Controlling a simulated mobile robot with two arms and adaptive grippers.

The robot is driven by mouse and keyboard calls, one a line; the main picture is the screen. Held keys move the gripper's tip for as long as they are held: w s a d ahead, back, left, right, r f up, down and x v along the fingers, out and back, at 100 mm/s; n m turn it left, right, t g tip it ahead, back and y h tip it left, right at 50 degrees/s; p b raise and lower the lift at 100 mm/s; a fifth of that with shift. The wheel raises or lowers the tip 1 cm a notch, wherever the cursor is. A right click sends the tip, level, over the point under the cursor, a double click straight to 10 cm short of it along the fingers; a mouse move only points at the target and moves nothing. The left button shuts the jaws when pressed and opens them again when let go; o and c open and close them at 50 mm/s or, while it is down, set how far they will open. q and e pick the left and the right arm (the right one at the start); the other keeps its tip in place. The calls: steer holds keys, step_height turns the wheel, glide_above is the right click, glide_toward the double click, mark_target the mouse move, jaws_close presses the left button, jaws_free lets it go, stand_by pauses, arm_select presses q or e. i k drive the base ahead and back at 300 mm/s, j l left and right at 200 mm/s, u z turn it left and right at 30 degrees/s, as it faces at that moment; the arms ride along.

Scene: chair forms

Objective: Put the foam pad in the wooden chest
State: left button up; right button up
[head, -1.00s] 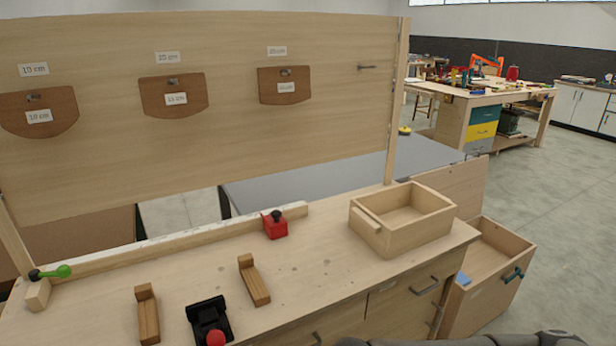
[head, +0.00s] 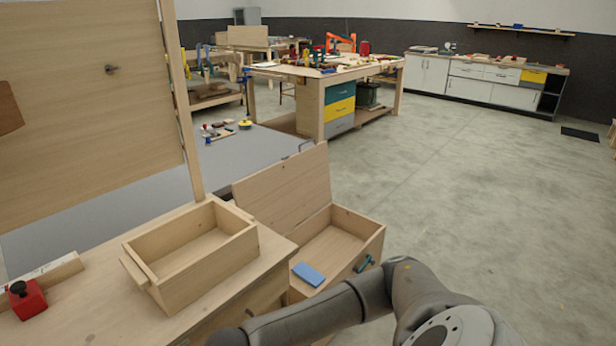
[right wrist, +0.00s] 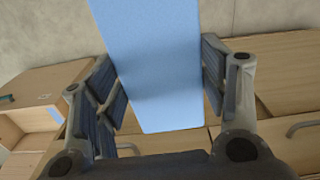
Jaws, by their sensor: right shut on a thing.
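The foam pad (right wrist: 152,65) is a light blue slab, large in the right wrist view. My right gripper (right wrist: 160,85) is shut on it, with a dark finger pad on each side. The wooden chest (head: 326,250) stands open on the floor beside the bench in the head view, its lid (head: 285,190) raised. A small blue piece (head: 308,274) shows at the chest's near left corner; what it is I cannot tell. The right wrist view shows the chest at the left (right wrist: 25,82), with the pad apart from it. The head view shows my right arm but not its gripper. My left gripper is out of view.
An open wooden box (head: 200,255) sits on the bench's right end, left of the chest. A red block (head: 28,302) is at the bench's left. A grey table (head: 230,155) stands behind. The concrete floor (head: 460,190) right of the chest is clear.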

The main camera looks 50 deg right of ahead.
mark_target(331, 263)
steer(key=l+u, duration=0.1)
steer(key=l, duration=0.45)
steer(key=k+l+u, duration=0.15)
steer(key=l, duration=0.35)
steer(key=l+u, duration=0.1)
steer(key=l, duration=0.45)
steer(key=k+l+u, duration=0.1)
steer(key=l, duration=0.4)
steer(key=l+u, duration=0.1)
steer(key=l, duration=0.35)
steer(key=k+l+u, duration=0.1)
steer(key=l, duration=0.3)
steer(key=k+l, duration=0.1)
steer(key=l, duration=0.35)
steer(key=k+l+u, duration=0.15)
steer(key=l, duration=0.25)
steer(key=l+u, duration=0.1)
steer(key=l, duration=0.35)
